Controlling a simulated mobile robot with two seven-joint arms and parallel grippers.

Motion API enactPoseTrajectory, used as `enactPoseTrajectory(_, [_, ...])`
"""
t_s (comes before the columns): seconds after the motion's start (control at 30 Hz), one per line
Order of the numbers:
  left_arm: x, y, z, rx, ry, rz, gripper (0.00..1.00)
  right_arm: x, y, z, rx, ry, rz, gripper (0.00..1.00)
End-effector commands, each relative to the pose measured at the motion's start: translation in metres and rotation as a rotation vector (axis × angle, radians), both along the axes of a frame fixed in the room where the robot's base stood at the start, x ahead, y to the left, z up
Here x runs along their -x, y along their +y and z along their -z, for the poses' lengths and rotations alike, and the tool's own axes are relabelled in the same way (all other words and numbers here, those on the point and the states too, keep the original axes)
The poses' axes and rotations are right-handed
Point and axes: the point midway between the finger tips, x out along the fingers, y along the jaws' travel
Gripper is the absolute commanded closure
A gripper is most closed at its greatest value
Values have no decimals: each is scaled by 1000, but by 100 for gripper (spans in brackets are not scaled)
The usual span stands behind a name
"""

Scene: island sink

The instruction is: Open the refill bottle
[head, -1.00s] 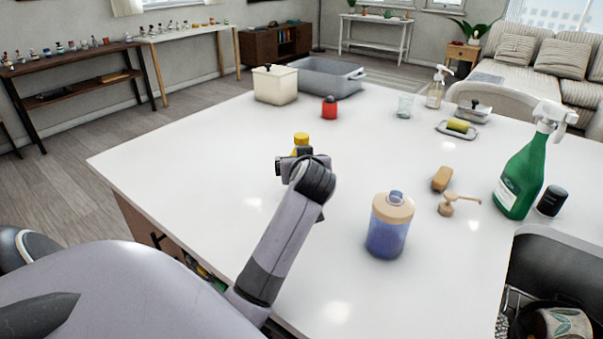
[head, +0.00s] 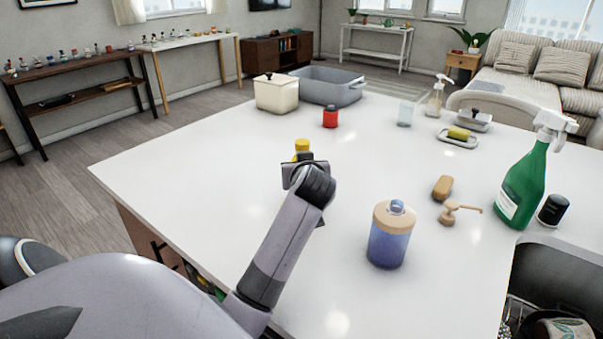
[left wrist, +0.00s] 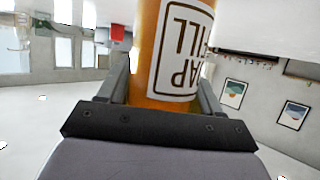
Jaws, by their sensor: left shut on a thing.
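The cap is on. My left gripper (left wrist: 162,92) is shut on the bottle's body, one finger on each side. My wrist hides the fingers and most of the bottle in the head view. My right gripper is not in view.
A blue soap dispenser (head: 388,247) with an open top stands right of my left arm. The white counter (head: 210,160) is clear to the left.

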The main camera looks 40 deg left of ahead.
Motion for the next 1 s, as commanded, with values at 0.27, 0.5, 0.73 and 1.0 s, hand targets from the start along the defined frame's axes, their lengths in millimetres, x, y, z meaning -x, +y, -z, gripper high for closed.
enactPoseTrajectory(0.27, [-1, 0, -51, 1, -13, -1, 71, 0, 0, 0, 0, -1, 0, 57])
enactPoseTrajectory(0.5, [0, 0, -113, 0, -11, 1, 71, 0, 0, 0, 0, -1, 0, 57])
enactPoseTrajectory(0.73, [0, 0, -158, 0, -8, 0, 71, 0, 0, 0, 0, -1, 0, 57])
enactPoseTrajectory(1.0, [0, 0, -187, 0, -4, 0, 71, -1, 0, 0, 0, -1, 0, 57])
